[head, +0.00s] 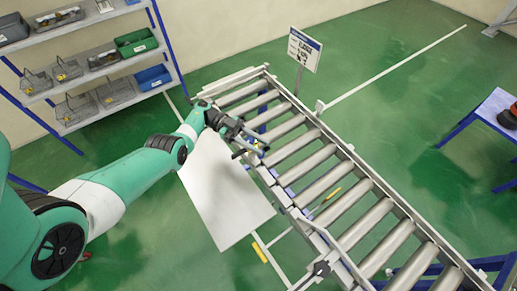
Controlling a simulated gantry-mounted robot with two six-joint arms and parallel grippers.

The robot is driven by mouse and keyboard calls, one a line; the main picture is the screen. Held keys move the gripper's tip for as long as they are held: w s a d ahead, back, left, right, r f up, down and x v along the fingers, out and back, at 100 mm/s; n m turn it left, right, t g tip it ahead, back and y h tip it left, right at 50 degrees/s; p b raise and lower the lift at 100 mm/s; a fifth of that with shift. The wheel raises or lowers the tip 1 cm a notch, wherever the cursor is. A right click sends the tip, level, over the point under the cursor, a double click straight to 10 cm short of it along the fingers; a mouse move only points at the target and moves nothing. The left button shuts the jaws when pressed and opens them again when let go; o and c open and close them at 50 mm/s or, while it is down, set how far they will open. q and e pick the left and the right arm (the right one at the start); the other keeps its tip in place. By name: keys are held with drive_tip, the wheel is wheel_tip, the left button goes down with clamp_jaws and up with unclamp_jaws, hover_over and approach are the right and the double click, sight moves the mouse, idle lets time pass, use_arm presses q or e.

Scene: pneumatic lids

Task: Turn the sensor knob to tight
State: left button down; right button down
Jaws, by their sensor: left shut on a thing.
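My left gripper (251,145) reaches in from the left to the near side rail of the roller conveyor (345,152). Its dark fingers are shut at the rail, on the sensor knob. The knob itself is very small here and mostly hidden by the fingers, so I cannot make out its shape or how it is turned. My right gripper is not in view.
A shelf rack (95,55) with several bins stands at the upper left. A white panel (225,190) lies beside the conveyor under my left arm. A sign (304,49) stands behind the conveyor. A blue-legged table (492,115) is at the right. Green floor is open beyond the conveyor.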

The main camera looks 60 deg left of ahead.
use_arm(q)
drive_tip(key=shift+m+g+h+b, duration=0.3)
drive_tip(key=shift+g+b, duration=0.05)
drive_tip(key=shift+g, duration=0.05)
drive_tip(key=shift+s+r, duration=0.1)
drive_tip(key=c, duration=0.5)
unclamp_jaws()
drive_tip(key=shift+c, duration=0.2)
